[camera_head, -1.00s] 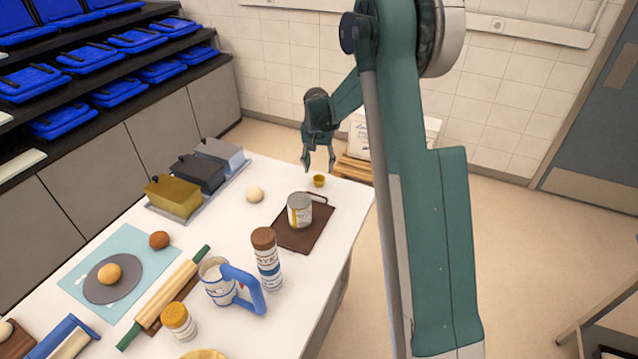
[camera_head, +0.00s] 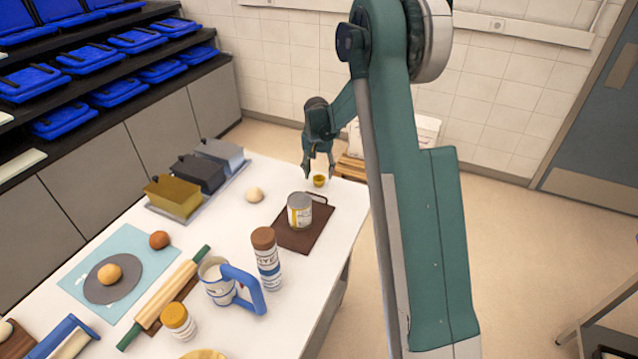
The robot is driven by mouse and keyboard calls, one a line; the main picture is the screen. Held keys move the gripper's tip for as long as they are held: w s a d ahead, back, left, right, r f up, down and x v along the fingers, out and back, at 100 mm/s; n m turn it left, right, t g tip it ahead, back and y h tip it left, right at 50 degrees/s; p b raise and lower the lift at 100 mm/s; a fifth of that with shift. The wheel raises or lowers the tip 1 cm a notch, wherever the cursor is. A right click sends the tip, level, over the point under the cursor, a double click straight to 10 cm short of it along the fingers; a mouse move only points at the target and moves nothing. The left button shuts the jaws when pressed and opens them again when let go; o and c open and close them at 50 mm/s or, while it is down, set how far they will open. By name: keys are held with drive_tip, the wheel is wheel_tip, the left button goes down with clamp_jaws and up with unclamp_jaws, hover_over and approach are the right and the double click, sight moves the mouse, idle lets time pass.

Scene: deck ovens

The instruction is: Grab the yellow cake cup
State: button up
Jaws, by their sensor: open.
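The small yellow cake cup (camera_head: 319,181) stands upright on the white table near its far right corner. My gripper (camera_head: 318,174) points down just above and around the cup in this view. Its two fingers are apart, and one fingertip shows to the left of the cup and one to the right. I cannot tell whether the fingers touch the cup or how far above the table they are.
A tin can (camera_head: 300,211) stands on a brown board (camera_head: 294,240) just in front of the cup. A pale dough ball (camera_head: 254,194) lies to the left. Lidded baking tins (camera_head: 172,197) stand further left. The table's right edge is close to the cup.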

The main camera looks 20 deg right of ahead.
sight(319, 178)
drive_tip(key=shift+w+d+f, duration=0.1)
drive_tip(key=shift+w+f, duration=0.05)
drive_tip(key=shift+f, duration=0.95)
drive_tip(key=shift+w+f, duration=0.1)
drive_tip(key=shift+f, duration=1)
drive_tip(key=shift+c, duration=0.4)
drive_tip(key=c, duration=0.8)
